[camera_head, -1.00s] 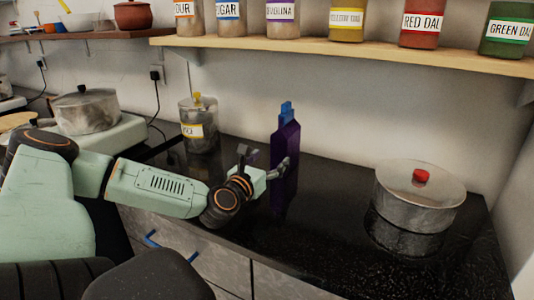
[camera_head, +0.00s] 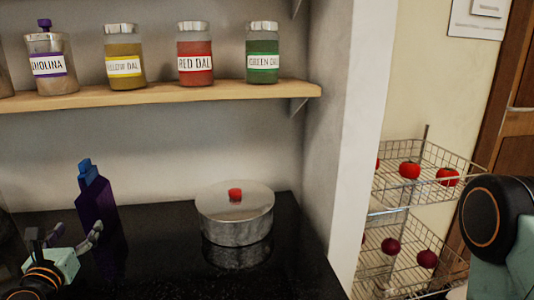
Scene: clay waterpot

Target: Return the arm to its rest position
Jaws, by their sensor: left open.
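My left gripper (camera_head: 65,238) shows at the lower left of the head view, its two grey fingers spread apart with nothing seen between them. Its right finger overlaps the lower part of a dark purple bottle (camera_head: 94,198) with a blue cap, which stands upright on the counter. I cannot tell whether the finger touches the bottle. Most of my left arm is out of the picture. Part of my right arm (camera_head: 497,217) shows at the right edge, but its gripper is out of view. No clay pot is in view.
A lidded steel pot (camera_head: 236,220) with a red knob stands on the black counter (camera_head: 170,245). A wooden shelf (camera_head: 170,96) above holds several labelled jars. Beyond a white wall edge (camera_head: 355,150), a wire rack (camera_head: 425,175) holds red vegetables. Counter between bottle and pot is clear.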

